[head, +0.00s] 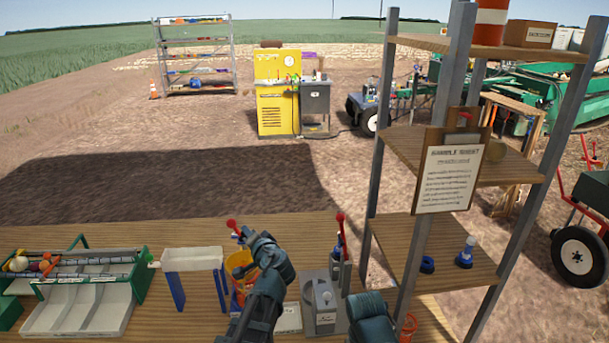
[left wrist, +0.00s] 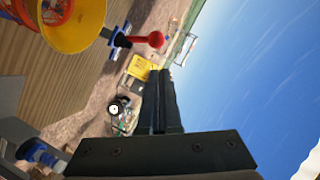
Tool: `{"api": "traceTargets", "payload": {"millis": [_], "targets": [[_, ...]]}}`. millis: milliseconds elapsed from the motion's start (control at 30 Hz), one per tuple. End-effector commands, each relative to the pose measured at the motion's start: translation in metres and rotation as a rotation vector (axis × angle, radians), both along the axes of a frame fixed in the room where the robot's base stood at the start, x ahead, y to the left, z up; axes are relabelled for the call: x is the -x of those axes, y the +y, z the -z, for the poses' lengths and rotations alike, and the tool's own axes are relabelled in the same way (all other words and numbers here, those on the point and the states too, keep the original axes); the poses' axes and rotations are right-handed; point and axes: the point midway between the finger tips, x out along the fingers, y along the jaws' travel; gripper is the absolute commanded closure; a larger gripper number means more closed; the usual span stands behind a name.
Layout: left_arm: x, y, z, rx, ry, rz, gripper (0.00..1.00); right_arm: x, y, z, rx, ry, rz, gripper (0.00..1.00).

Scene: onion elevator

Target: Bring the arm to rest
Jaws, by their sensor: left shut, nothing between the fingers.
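My left gripper (head: 250,238) is raised above the workbench near the middle of the head view, in front of a yellow container. In the left wrist view its dark fingers (left wrist: 160,75) are together with nothing between them. They point out over the yard and sky, clear of any object. A dark part of my own body shows at the bottom of the head view, right of the left arm. My right gripper is not in view.
The yellow container (head: 238,262) and a red-knobbed lever (head: 232,224) are close to the left gripper. A grey device (head: 321,300) stands right of the arm. A sectioned tray (head: 75,305) is at left. A shelf rack (head: 408,240) stands at right.

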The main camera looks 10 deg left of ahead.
Motion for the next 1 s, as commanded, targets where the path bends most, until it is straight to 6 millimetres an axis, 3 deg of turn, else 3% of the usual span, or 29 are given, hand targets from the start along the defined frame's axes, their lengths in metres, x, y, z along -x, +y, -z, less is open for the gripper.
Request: {"api": "traceTargets", "payload": {"millis": [167,300,400,500,700,833,1000], "targets": [[0.035,-0.029,0.043,0.178,0.122,-0.077,1.0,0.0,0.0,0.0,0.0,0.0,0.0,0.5],[0.093,-0.084,0.102,0.404,0.36,-0.144,1.0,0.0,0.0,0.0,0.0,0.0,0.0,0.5],[0.136,-0.126,0.133,0.533,0.548,-0.16,1.0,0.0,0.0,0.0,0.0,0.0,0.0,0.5],[0.178,-0.165,0.153,0.627,0.722,-0.156,1.0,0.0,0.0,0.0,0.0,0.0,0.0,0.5],[0.236,-0.214,0.166,0.731,0.964,-0.127,1.0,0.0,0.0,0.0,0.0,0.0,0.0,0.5],[0.25,-0.225,0.167,0.754,1.028,-0.115,1.0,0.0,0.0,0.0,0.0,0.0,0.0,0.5],[0.252,-0.227,0.167,0.758,1.038,-0.114,1.0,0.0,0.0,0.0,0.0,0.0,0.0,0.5]]}}
